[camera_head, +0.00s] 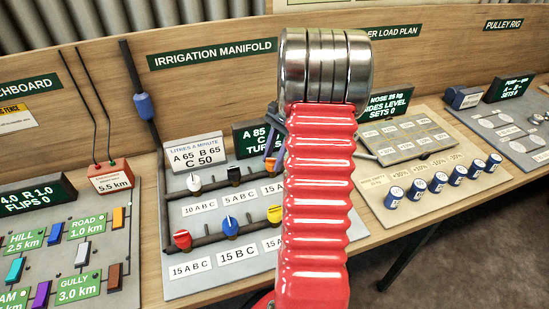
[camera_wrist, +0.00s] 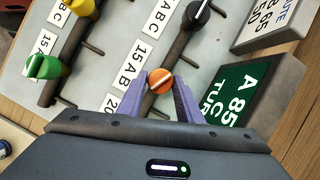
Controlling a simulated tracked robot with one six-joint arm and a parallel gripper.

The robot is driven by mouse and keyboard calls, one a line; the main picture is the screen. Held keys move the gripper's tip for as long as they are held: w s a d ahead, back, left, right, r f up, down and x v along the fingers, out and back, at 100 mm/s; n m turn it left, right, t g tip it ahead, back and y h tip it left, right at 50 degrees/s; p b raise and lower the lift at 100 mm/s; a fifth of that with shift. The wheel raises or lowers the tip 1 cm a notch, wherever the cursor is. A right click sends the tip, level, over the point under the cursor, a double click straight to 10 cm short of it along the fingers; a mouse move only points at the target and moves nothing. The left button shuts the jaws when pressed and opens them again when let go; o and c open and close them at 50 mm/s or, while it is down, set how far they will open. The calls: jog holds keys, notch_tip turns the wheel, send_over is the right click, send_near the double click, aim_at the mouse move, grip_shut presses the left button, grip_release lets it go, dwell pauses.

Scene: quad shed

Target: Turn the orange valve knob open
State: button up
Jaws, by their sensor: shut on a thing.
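The orange valve knob (camera_wrist: 160,82) shows in the wrist view, round with a pale bar slanting across its face. My gripper (camera_wrist: 161,79) has its two purple fingers on either side of the knob and is shut on it. A label marked with letters lies beside the knob, partly cut off. In the head view my red arm stands in front of the right part of the irrigation manifold board (camera_head: 190,284) and hides most of the gripper and that side of the valves.
Other knobs stand close by: black (camera_wrist: 195,14), yellow (camera_wrist: 82,8) and green (camera_wrist: 43,67) in the wrist view, and white (camera_head: 194,182), red (camera_head: 181,239) and blue (camera_head: 230,227) in the head view. A dark display (camera_wrist: 246,92) and a litres-a-minute sign (camera_head: 194,150) stand behind.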

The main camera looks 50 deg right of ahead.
jog(key=n+g, duration=0.2)
jog(key=n, duration=0.2)
jog(key=shift+w+n, duration=0.1)
jog(key=shift+n, duration=0.3)
jog(key=o, duration=1)
jog(key=v, duration=1.3)
jog(key=shift+r, duration=0.3)
